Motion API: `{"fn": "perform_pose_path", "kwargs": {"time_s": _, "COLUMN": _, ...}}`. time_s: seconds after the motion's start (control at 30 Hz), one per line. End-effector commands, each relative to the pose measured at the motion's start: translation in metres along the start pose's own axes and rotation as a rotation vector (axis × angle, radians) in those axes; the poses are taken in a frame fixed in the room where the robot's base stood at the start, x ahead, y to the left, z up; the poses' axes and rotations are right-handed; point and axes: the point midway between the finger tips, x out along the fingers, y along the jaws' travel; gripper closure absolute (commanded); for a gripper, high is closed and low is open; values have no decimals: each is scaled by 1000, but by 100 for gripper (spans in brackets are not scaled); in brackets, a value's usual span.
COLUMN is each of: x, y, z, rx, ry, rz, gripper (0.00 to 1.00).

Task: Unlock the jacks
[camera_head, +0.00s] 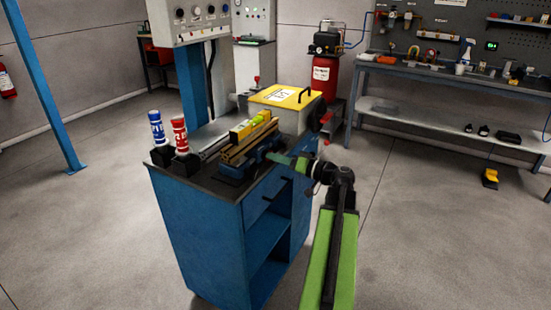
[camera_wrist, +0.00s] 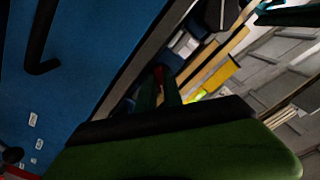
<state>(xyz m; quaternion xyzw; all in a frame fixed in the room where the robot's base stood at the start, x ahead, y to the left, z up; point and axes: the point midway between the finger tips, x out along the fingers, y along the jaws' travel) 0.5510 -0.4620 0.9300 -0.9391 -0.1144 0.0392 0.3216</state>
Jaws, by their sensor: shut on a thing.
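My gripper (camera_head: 277,158) reaches over the right edge of the blue cart from my green arm. Its tips are at the near end of a blue vise-like device (camera_head: 240,168) on the cart top and are shut on a small part there, mostly hidden. In the wrist view the dark green fingers (camera_wrist: 166,88) are close together, with a small red spot beside them. A wooden bar (camera_head: 250,143) and a yellow level (camera_head: 253,125) lie along the device; the level also shows in the wrist view (camera_wrist: 222,75). I cannot make out any jacks with certainty.
A blue (camera_head: 157,128) and a red labelled cylinder (camera_head: 180,134) stand at the cart's left. A yellow-lidded box (camera_head: 286,97) is behind the level. The cart's drawer handle (camera_head: 277,191) faces my arm.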

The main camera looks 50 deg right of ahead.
Motion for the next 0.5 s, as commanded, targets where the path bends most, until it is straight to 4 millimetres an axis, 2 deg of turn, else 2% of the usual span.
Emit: {"fn": "perform_pose_path", "kwargs": {"time_s": 0.5, "x": -1, "y": 0, "z": 0, "rx": -454, "ry": -1, "rz": 1, "gripper": 100}}
